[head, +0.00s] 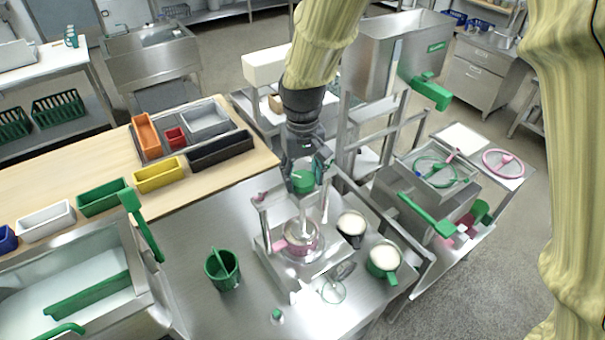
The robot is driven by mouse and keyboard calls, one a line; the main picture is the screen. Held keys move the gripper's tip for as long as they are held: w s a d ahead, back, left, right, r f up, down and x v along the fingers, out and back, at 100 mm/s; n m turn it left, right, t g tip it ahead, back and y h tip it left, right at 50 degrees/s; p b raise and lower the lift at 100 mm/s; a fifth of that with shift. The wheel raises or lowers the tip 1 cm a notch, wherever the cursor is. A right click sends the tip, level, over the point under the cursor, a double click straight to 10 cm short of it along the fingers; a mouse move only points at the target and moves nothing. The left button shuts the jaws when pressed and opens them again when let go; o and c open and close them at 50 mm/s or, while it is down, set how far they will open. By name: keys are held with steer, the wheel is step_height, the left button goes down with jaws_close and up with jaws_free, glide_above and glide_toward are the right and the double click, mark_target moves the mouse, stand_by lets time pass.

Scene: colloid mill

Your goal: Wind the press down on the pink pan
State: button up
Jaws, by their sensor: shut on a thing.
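The pink pan (301,238) sits on the base of the small metal press (268,262) on the steel table. The press frame stands upright around it, with its post above the pan. A green knob (303,181) is at the top of the press. My gripper (304,168) points down over the press from above and is shut on the green knob. My fingers partly hide the knob and the top of the frame. The gap between the press plate and the pan's contents is too small to tell.
A green mug (222,268) stands left of the press. A dark pot (351,225) and a green pot (383,258), both with white contents, stand close on the right. A clear glass item (333,290) lies in front.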

mark_target(303, 178)
steer(key=o, duration=1)
steer(key=shift+f, duration=0.1)
steer(key=shift+o, duration=0.2)
step_height(303, 178, up, 12)
